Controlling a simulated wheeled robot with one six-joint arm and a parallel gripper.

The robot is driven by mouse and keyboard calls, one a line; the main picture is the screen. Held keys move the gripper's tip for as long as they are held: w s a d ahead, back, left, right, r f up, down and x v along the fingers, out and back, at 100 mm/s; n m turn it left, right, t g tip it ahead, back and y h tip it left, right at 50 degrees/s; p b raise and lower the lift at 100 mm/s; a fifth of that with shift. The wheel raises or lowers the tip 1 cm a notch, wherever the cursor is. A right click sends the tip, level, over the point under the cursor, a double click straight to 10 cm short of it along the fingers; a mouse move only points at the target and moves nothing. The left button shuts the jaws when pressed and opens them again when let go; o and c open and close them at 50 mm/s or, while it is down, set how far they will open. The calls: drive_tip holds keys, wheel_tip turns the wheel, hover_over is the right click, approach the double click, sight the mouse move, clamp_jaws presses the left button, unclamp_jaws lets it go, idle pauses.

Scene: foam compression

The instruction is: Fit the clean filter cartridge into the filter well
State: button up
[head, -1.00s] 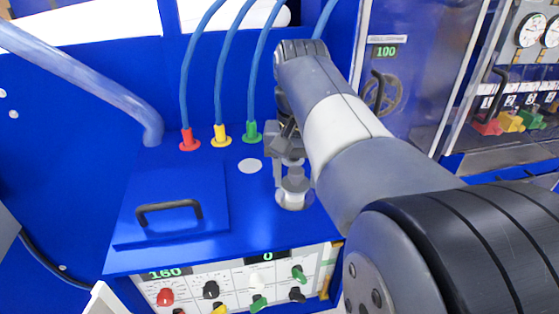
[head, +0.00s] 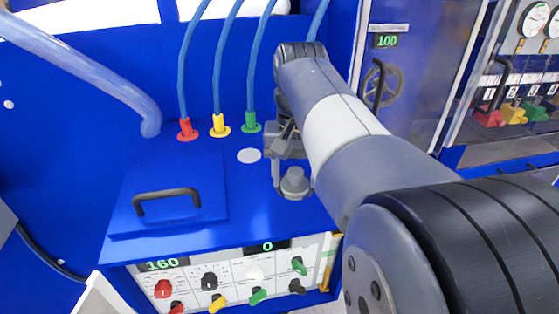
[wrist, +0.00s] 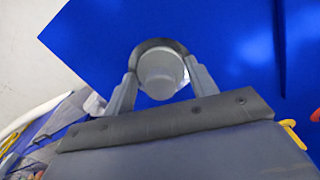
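The filter cartridge, a grey cylinder with a narrower knob (head: 295,176), stands upright at the filter well on the blue deck. It also shows from above in the wrist view (wrist: 161,72), with a dark ring curving around its far side. My gripper (head: 293,183) is directly over it, pointing down. In the wrist view my gripper's two fingers (wrist: 162,82) stand on either side of the cartridge. They look spread, with small gaps to the knob in the head view. How deep the cartridge sits is hard to tell.
A lid with a black handle (head: 167,197) lies to the left. Red (head: 187,130), yellow (head: 220,126) and green (head: 251,123) hose fittings stand behind. A pale disc (head: 249,156) is left of my gripper. A knob panel (head: 230,280) faces the front.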

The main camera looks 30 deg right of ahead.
drive_tip(key=o, duration=0.4)
drive_tip(key=shift+r, duration=0.1)
wheel_tip(320, 180, up, 11)
drive_tip(key=shift+p, duration=0.35)
drive_tip(key=shift+f, duration=0.25)
wheel_tip(320, 180, down, 11)
drive_tip(key=shift+r+b, duration=0.1)
drive_tip(key=shift+b, duration=0.3)
drive_tip(key=shift+r+p, duration=0.4)
drive_tip(key=shift+r, duration=0.35)
